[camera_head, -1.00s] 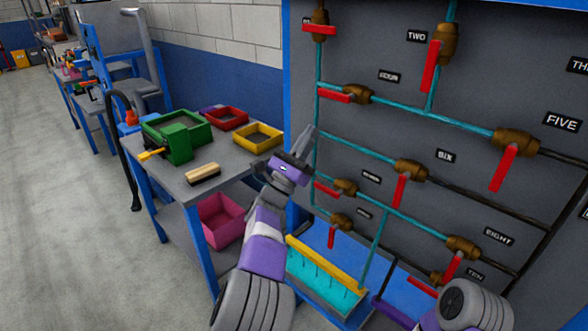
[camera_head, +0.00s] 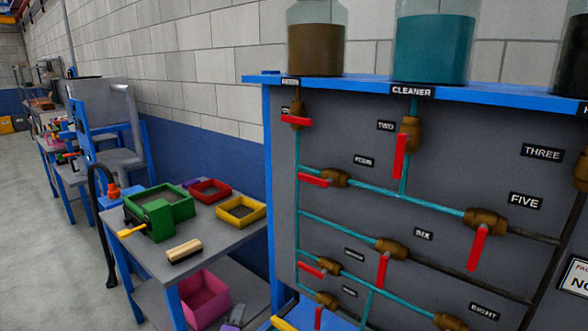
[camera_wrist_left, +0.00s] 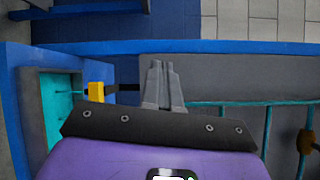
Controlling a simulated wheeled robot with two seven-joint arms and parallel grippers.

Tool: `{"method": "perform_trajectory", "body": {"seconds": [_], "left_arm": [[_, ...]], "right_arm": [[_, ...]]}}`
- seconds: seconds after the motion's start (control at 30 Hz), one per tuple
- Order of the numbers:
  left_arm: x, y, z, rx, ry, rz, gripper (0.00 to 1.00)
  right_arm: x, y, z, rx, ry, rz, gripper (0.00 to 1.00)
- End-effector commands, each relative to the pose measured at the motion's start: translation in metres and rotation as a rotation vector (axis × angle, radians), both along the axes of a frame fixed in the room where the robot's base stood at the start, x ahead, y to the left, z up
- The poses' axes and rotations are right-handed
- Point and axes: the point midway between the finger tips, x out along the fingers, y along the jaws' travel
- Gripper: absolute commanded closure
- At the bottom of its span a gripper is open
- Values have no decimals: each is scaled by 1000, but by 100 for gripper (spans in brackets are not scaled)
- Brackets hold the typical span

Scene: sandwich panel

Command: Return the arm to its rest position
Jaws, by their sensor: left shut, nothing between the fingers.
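My left gripper (camera_head: 236,314) shows only as a small grey tip at the bottom edge of the head view, between the bench and the panel. In the left wrist view its two grey fingers (camera_wrist_left: 162,84) are together with nothing between them. The rest of my left arm is below the head view's frame. My right arm is not in view. The grey panel (camera_head: 345,225) with teal and black pipes, brass valves and red handles fills the right of the head view.
A grey workbench (camera_head: 222,237) stands left of the panel with green, red (camera_head: 210,187) and yellow (camera_head: 242,207) bins and a brush (camera_head: 184,250). A pink bin (camera_head: 205,298) sits below. Jars of brown and teal liquid (camera_head: 433,45) stand on top. Floor at left is clear.

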Motion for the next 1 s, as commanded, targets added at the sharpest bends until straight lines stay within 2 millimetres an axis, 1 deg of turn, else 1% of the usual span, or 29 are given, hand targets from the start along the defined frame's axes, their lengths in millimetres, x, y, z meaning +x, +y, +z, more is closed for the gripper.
{"method": "perform_trajectory", "body": {"seconds": [0.03,0.07,0.1,0.17,0.2,0.27,0.3,0.37,0.4,0.47,0.5,0.6,0.7,0.8,0.83,1.0], "left_arm": [[-14,12,-33,-136,132,46,100],[-24,16,-54,-225,211,76,100],[-39,21,-80,-345,312,122,100],[-67,25,-118,-525,461,205,100],[-88,25,-140,-647,558,271,100],[-122,22,-170,-830,697,381,100],[-148,18,-187,-948,788,462,100],[-187,9,-207,-1120,913,597,100],[-213,1,-217,-1228,991,693,100],[-251,-12,-225,-1371,1096,838,100],[-274,-21,-228,-1453,1157,934,100],[-321,-41,-227,-1607,1271,1154,100],[-352,-56,-222,-1694,1342,1312,100],[-367,-63,-218,-1732,1375,1398,100],[-369,-64,-218,-1738,1379,1412,100],[-371,-65,-218,-1743,1382,1423,100]], "right_arm": [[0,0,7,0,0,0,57],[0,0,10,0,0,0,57],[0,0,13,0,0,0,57],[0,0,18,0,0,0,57],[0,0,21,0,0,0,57],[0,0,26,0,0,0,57],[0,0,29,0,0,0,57],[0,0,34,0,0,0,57],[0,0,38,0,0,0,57],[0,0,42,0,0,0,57],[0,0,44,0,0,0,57],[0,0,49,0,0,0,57],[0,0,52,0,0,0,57],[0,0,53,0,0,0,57],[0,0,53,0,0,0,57],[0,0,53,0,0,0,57]]}}
